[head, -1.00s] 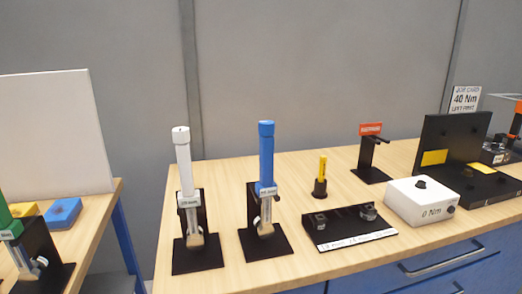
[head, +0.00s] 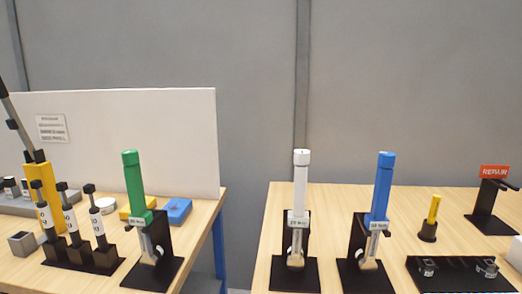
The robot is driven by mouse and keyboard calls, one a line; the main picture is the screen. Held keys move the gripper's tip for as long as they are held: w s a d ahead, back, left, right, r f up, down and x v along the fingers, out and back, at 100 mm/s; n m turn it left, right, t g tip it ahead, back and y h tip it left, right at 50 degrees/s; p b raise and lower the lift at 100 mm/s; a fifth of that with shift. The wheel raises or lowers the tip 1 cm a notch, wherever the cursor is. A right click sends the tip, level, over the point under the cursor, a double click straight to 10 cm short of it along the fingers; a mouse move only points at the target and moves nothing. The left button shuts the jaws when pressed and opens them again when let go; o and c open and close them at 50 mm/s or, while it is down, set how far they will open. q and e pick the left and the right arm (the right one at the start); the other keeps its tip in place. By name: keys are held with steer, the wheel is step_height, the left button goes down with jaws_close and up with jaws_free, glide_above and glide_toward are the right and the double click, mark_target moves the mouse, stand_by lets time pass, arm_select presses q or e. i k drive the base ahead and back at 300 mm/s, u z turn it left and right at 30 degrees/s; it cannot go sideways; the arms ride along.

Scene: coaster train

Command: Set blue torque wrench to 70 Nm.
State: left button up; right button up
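The blue torque wrench (head: 382,190) stands upright in a black stand on the right-hand wooden table in the head view. A small label with a scale reading sits below its blue handle, too small to read surely. A white torque wrench (head: 301,185) stands in a like stand to its left. A green torque wrench (head: 134,185) stands in a stand on the left table. Neither of my grippers shows in the head view.
A gap separates the left table from the right table (head: 259,275). A white panel (head: 150,130) stands behind the left table. Several white-labelled tools (head: 70,218) stand in a black rack. A yellow-handled tool (head: 433,210), a black tray (head: 440,275) and a red REPAIR sign (head: 494,171) are at right.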

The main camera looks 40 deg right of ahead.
mark_target(387, 159)
steer(key=u, duration=0.9)
steer(key=k, duration=0.85)
steer(key=z, duration=1.35)
